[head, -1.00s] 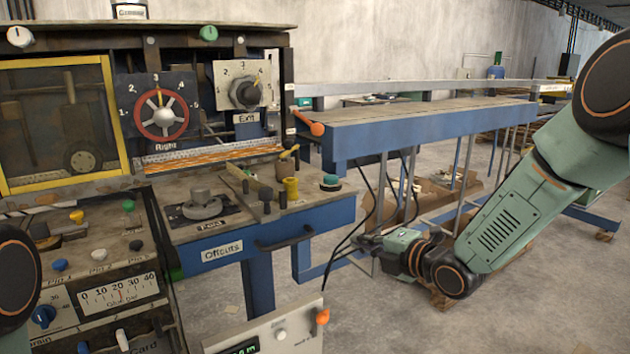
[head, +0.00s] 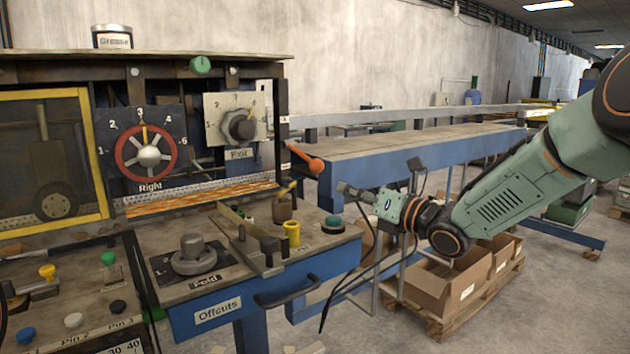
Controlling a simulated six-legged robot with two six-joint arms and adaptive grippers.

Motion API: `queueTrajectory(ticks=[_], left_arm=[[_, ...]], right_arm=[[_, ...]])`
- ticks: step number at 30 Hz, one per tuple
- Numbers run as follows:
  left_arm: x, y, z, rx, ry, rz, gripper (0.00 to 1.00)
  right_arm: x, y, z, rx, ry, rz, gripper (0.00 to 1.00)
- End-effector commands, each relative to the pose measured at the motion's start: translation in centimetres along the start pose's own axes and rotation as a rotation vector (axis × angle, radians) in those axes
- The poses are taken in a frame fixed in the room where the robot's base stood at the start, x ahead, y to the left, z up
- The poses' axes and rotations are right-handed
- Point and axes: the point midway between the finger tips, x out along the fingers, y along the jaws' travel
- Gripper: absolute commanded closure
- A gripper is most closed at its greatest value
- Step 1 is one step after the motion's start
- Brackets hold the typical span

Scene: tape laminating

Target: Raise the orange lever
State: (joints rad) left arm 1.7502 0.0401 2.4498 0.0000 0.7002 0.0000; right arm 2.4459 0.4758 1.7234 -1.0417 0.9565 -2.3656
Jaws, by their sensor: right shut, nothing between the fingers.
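The orange lever (head: 308,159) sticks out from the right side of the machine, next to the end of the long blue table. It slants down to the right, and its rounded orange knob is at the lower end. My right gripper (head: 345,188) is shut and empty, pointing left. In the head view it appears below and to the right of the knob, with a visible gap between them. My left gripper is not in view.
The blue-edged long table (head: 400,158) runs behind the gripper. A worktop holds a yellow cup (head: 291,233), a green button (head: 333,222) and a black handle (head: 287,292) on its front. Cardboard boxes (head: 445,285) stand on a pallet below my right arm.

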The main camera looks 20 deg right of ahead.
Motion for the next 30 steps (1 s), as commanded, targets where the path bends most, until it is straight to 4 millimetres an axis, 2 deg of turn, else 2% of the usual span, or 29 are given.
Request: queueTrajectory(ticks=[9, 15, 21, 30], left_arm=[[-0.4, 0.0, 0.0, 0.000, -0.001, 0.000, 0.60], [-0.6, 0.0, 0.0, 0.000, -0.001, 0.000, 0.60], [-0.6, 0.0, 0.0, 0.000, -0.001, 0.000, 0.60], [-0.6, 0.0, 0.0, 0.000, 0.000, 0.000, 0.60]], right_arm=[[5.2, 0.1, -0.2, -0.001, 0.004, 0.001, 1.00], [7.8, 0.1, -0.1, 0.002, 0.002, 0.001, 1.00], [9.0, 0.1, -0.2, 0.003, 0.002, 0.001, 1.00], [9.1, 0.1, -0.2, 0.004, 0.002, 0.001, 1.00]])
